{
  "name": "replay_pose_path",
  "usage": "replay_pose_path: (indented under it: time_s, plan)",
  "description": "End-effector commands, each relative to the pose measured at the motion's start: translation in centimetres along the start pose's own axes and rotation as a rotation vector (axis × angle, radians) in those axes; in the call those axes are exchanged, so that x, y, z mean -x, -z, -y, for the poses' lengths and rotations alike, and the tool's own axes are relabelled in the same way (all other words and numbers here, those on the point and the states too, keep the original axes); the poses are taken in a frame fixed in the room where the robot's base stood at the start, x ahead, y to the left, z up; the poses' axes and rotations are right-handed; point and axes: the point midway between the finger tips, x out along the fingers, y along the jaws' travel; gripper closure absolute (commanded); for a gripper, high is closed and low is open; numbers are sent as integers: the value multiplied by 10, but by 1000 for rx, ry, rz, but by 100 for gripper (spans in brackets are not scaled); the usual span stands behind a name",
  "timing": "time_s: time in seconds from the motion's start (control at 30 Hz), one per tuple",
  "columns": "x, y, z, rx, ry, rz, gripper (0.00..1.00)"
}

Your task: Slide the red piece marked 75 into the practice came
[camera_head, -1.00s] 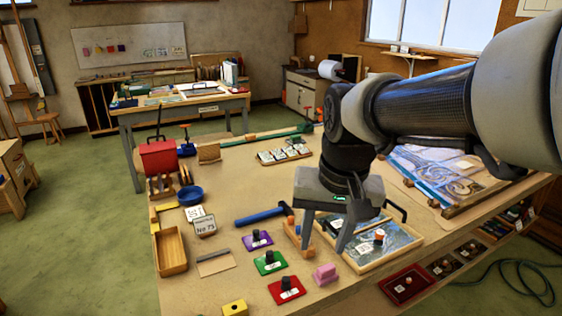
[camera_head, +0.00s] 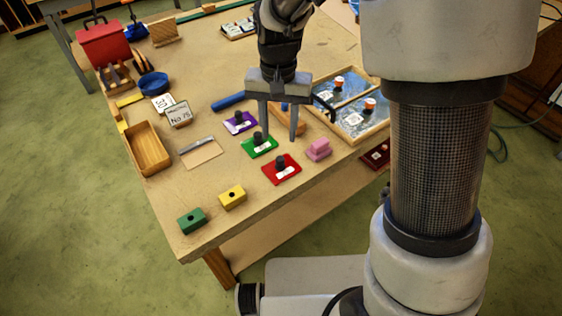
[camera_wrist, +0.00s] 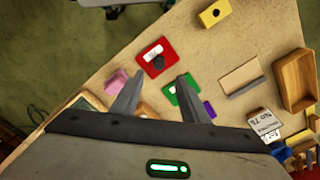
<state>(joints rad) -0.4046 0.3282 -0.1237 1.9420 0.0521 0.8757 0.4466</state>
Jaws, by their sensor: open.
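The red piece (camera_head: 281,170) lies flat near the table's front edge, with a dark knob and a white label too small to read. It also shows in the wrist view (camera_wrist: 155,62), beyond the fingertips. My gripper (camera_head: 278,140) is open and empty, above the table, with its fingers over the area between the green piece (camera_head: 259,147) and the red one. In the wrist view my gripper (camera_wrist: 161,78) points toward the red piece, apart from it. A tan board with a grey strip (camera_head: 198,146), perhaps the practice came, lies to the left. A card reading No 75 (camera_head: 179,114) stands behind it.
A purple piece (camera_head: 240,122) and a pink block (camera_head: 319,149) lie close by. Yellow (camera_head: 233,196) and green (camera_head: 192,220) blocks sit near the front edge. A wooden tray (camera_head: 148,148) is at left; a framed glass panel (camera_head: 350,110) is at right.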

Motion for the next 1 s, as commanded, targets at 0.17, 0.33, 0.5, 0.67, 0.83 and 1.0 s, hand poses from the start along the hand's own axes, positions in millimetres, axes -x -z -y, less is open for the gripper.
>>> replay_pose_path:
  time_s: [0.17, 0.33, 0.5, 0.67, 0.83, 1.0]
  plan:
    - [-31, 0, 0, 2, -2, 1, 59]
    - [-41, 0, 0, 2, 0, -1, 59]
    - [-62, -4, -3, 1, -2, 3, 59]
    - [-84, -4, -3, 1, -1, 1, 59]
    - [-92, -3, -3, 2, 0, -1, 59]
    - [-92, -3, -3, 1, 0, -1, 59]
